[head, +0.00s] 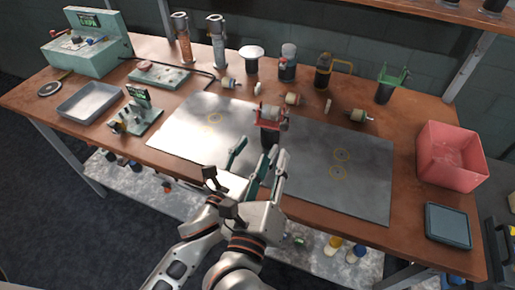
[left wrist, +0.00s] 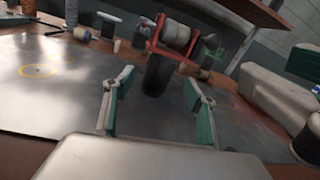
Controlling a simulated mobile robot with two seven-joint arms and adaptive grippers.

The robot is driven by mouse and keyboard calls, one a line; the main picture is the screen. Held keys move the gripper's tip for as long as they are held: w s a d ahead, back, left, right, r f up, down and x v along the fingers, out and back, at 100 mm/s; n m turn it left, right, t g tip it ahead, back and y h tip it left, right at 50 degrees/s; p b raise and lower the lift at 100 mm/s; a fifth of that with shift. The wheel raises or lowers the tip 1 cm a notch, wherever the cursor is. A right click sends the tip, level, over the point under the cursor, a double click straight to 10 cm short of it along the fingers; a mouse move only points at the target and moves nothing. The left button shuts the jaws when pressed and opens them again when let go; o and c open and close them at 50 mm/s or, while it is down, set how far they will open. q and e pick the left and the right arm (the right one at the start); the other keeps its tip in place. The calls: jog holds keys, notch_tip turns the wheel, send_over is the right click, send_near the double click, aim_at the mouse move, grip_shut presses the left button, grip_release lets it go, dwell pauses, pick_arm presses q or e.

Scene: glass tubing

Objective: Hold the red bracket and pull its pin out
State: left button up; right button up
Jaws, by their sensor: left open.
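The red bracket (head: 271,115) sits on a dark upright stand (head: 269,137) near the middle of the bench, with a pale cylindrical part between its arms. In the left wrist view the bracket (left wrist: 171,50) is straight ahead, above its dark stand (left wrist: 157,75). I cannot make out the pin clearly. My left gripper (head: 249,160) is open and empty, short of the stand; its two teal-padded fingers (left wrist: 158,84) frame the stand in the wrist view. My right gripper (head: 277,168) is close beside it on the right; its finger gap is unclear.
Grey mats (head: 335,200) cover the bench front and are mostly bare. Spools and small fittings (head: 292,99) lie behind the bracket. A red bin (head: 450,158) and a dark tray (head: 448,226) are at the right. A grey tray (head: 88,102) and a small teal stand (head: 139,116) are at the left.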

aim_at(266, 137)
pick_arm(q)
jog(key=shift+w+d+f+m, duration=0.15)
jog(key=shift+w+m, duration=0.1)
jog(key=shift+m, duration=0.55)
jog(key=shift+w+d, duration=0.15)
jog(key=shift+w, duration=0.15)
jog(key=shift+x, duration=3.5)
jog(key=shift+c, duration=0.3)
